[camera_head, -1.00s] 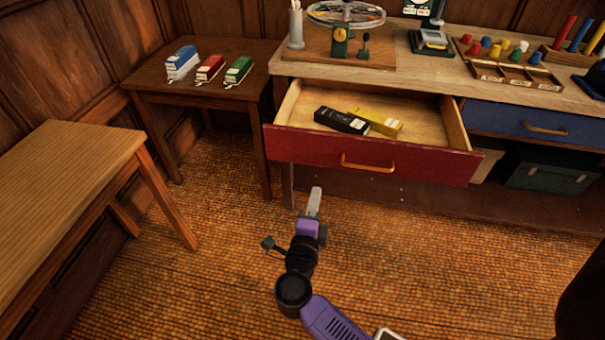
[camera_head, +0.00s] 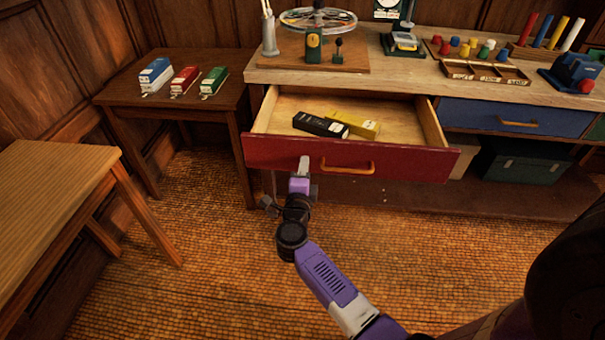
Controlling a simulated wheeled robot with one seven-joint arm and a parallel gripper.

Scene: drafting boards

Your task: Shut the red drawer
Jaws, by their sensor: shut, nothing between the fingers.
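The red drawer (camera_head: 400,164) is pulled out from the wooden workbench, its inside showing. Its front has an orange-brown bar handle (camera_head: 347,167). A black box (camera_head: 319,124) and a yellow box (camera_head: 356,123) lie inside it. My gripper (camera_head: 304,162) is shut and empty. Its tip overlaps the drawer front in the picture, left of the handle. I cannot tell whether it touches the front.
A blue drawer (camera_head: 470,116) to the right is closed. A small table (camera_head: 130,98) with three model vehicles stands left of the workbench (camera_head: 420,75). A bench (camera_head: 55,185) is at the far left. The floor in front of the drawer is clear.

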